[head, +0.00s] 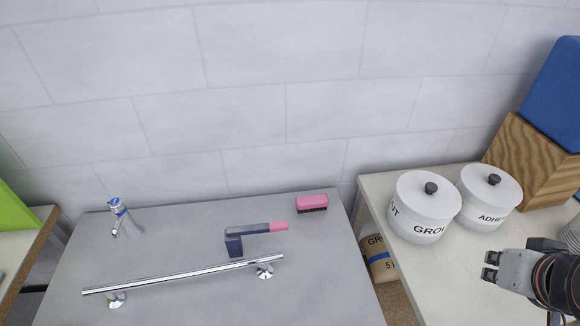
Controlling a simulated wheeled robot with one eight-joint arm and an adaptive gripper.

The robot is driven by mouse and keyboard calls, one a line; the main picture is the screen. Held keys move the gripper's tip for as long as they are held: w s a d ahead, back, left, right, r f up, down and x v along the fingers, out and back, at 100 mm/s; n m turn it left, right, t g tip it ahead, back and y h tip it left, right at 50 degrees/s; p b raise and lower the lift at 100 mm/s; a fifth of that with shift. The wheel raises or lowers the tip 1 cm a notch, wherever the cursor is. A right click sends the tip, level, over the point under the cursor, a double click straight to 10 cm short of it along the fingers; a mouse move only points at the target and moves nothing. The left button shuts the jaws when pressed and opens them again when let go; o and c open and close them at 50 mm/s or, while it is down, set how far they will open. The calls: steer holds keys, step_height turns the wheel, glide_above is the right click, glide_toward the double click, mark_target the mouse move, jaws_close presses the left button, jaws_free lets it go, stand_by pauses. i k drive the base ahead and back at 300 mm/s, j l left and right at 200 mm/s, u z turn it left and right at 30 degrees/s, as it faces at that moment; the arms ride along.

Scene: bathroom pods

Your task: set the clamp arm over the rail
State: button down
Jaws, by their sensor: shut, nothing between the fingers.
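The chrome rail (185,275) lies low across the front of the grey bench, on two round feet. The clamp arm (250,231) is a dark blue, angled piece with a pink end. It sits just behind the right half of the rail, its dark block low near the rail. I cannot tell whether it touches the rail. My gripper (489,265) is at the far right, above the white counter, well away from both. Its fingers are shut and empty.
A tap with a blue top (119,213) and a pink brush (311,203) are at the back of the grey bench (330,290). Two white lidded pots (425,205) stand on the right counter (440,285). A gap with a brown bag (380,262) separates bench and counter.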

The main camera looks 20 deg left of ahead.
mark_target(280, 226)
steer(key=u, duration=0.4)
steer(key=j+u, duration=0.1)
steer(key=u, duration=0.65)
steer(key=j+u, duration=0.1)
steer(key=u, duration=0.3)
